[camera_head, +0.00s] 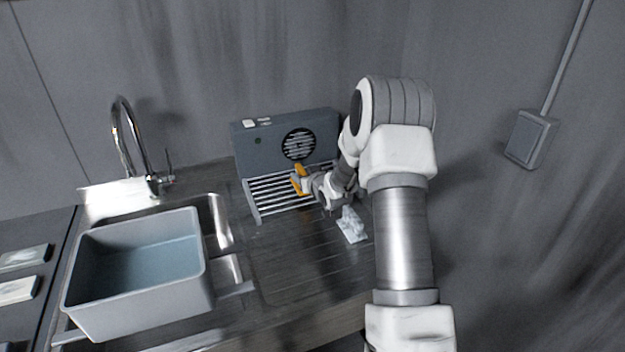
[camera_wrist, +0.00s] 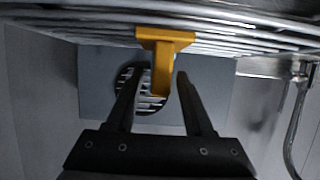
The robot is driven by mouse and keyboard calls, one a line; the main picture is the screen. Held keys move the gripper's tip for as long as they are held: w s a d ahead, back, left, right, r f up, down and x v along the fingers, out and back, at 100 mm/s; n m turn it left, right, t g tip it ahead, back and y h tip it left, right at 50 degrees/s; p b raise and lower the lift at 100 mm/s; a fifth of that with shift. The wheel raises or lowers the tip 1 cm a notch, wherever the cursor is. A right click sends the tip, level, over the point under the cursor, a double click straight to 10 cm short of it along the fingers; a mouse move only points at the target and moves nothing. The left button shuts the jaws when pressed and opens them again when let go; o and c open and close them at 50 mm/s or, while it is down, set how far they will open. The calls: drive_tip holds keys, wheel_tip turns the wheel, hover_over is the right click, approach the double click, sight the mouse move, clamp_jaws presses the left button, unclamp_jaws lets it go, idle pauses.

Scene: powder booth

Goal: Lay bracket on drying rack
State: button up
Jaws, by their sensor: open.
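The orange-yellow bracket (camera_head: 299,172) is at the right part of the drying rack (camera_head: 268,196), a set of pale parallel bars in front of a grey fan unit. In the wrist view, which looks upside down, the bracket's wide end (camera_wrist: 165,38) lies against the rack bars (camera_wrist: 225,38), and its narrow leg stands away from them. My gripper (camera_wrist: 158,80) is open, with one dark finger on each side of that leg and a visible gap at both sides. In the head view my gripper (camera_head: 306,183) is at the bracket, and part of the bracket is hidden.
The fan unit (camera_head: 262,140) stands right behind the rack. A grey basin (camera_head: 140,290) and a tall faucet (camera_head: 122,135) are at the left. The counter before the rack is clear.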

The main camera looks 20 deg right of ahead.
drive_tip(key=s+a+r+g+h, duration=0.1)
drive_tip(key=s+a+r+g, duration=0.15)
drive_tip(key=s+r, duration=0.7)
drive_tip(key=s+a+r+g+h, duration=0.1)
drive_tip(key=s+a+r, duration=0.2)
drive_tip(key=s+r, duration=0.65)
drive_tip(key=s+a+g+y, duration=0.1)
drive_tip(key=s+a, duration=0.3)
drive_tip(key=s, duration=0.8)
drive_tip(key=s+a+g+y, duration=0.1)
drive_tip(key=s+a+g, duration=0.2)
drive_tip(key=s, duration=1)
drive_tip(key=shift+a+r, duration=0.15)
drive_tip(key=shift+a, duration=0.7)
